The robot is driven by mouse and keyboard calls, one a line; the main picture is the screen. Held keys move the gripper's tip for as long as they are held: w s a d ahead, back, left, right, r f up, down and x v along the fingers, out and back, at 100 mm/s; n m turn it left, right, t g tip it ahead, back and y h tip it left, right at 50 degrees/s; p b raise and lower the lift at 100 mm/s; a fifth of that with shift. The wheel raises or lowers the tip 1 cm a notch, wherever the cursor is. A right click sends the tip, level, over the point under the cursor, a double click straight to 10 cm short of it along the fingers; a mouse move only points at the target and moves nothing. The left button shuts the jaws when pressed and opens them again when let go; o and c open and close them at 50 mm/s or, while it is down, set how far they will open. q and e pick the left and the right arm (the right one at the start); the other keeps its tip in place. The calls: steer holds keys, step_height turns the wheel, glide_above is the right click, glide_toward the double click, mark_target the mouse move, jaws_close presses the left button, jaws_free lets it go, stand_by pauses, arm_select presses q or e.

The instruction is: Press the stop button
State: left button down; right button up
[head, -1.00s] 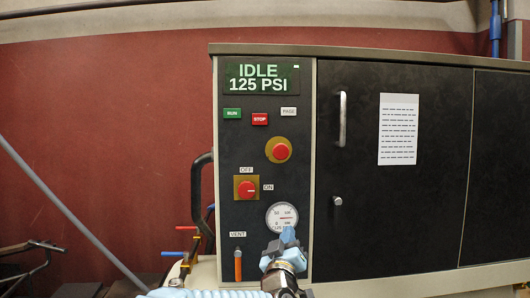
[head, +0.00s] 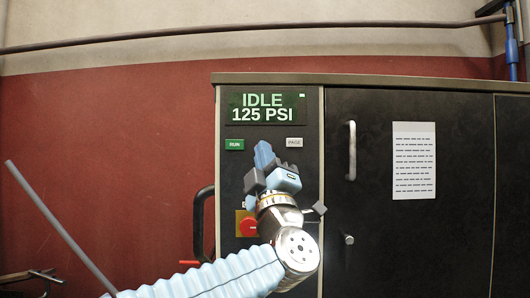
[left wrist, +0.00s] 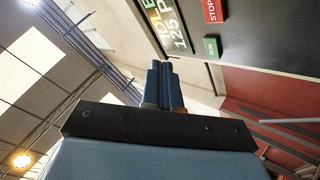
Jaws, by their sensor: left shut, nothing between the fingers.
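The red STOP button (left wrist: 212,10) shows at the top edge of the left wrist view, cut off by the frame, beside the green RUN button (left wrist: 211,48). In the head view the STOP button is hidden behind my left gripper (head: 264,152), which stands in front of the control panel (head: 232,170). In the left wrist view the fingertips (left wrist: 160,70) are together and apart from the STOP button. My right gripper is not in view.
The display (head: 265,107) reads IDLE 125 PSI. A red rotary switch (head: 246,224) is partly covered by my left arm. The PAGE button (head: 294,142) is to the right of the fingertips. A black cabinet door with a handle (head: 351,150) stands right of the panel.

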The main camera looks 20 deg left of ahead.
arm_select(q)
steer(key=w+a+p, duration=0.2)
steer(key=w+p, duration=0.2)
steer(key=w, duration=0.4)
steer(key=shift+w+a+p, duration=0.2)
steer(key=shift+w+p, duration=0.1)
steer(key=shift+p, duration=0.05)
steer(key=shift+w, duration=0.1)
stand_by(1.9)
steer(key=shift+w+a, duration=0.1)
steer(key=shift+w, duration=0.2)
